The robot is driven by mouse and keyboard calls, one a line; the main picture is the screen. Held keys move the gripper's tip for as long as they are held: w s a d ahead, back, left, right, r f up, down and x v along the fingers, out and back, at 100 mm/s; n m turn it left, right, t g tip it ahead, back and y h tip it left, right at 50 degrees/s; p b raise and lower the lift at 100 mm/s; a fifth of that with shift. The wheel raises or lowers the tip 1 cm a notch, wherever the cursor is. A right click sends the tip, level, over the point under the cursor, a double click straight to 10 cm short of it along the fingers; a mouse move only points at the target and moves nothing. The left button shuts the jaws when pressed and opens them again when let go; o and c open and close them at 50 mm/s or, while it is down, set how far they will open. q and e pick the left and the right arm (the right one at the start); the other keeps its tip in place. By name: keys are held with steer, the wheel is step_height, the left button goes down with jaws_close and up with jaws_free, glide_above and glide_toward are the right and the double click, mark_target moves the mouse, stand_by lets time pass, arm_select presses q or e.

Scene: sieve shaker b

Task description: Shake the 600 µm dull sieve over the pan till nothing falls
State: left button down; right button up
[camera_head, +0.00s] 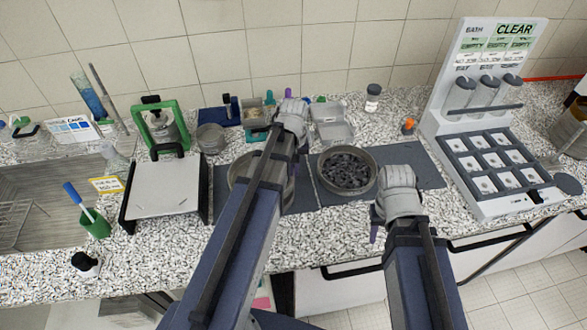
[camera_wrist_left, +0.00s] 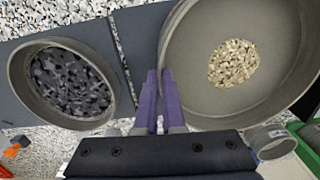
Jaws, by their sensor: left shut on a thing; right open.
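A round, dull grey sieve (camera_wrist_left: 240,100) with a small heap of pale grains (camera_wrist_left: 233,63) on its floor fills the right of the left wrist view. In the head view my left arm hides much of it (camera_head: 238,178). My left gripper (camera_wrist_left: 158,78) is shut on its near wall, with the purple fingers upright at the rim. No size mark is readable, and I cannot tell whether a pan is under it. A round metal vessel of dark pieces (camera_head: 347,170) stands beside it, apart; it also shows in the left wrist view (camera_wrist_left: 65,82). My right gripper (camera_head: 376,222) is open near the counter's front edge.
A dark mat (camera_head: 410,168) lies under the vessels. A white-topped device (camera_head: 165,190) and green stand (camera_head: 160,125) are left. A tall rack with a cell tray (camera_head: 490,165) is right. A clear box (camera_head: 332,125) and small bottles line the back.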

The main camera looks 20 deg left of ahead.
arm_select(q)
steer(key=shift+s+a, duration=0.25)
steer(key=shift+a, duration=0.35)
stand_by(0.4)
steer(key=shift+w+d, duration=0.25)
steer(key=shift+d, duration=0.35)
steer(key=shift+w+d, duration=0.2)
steer(key=shift+d, duration=0.35)
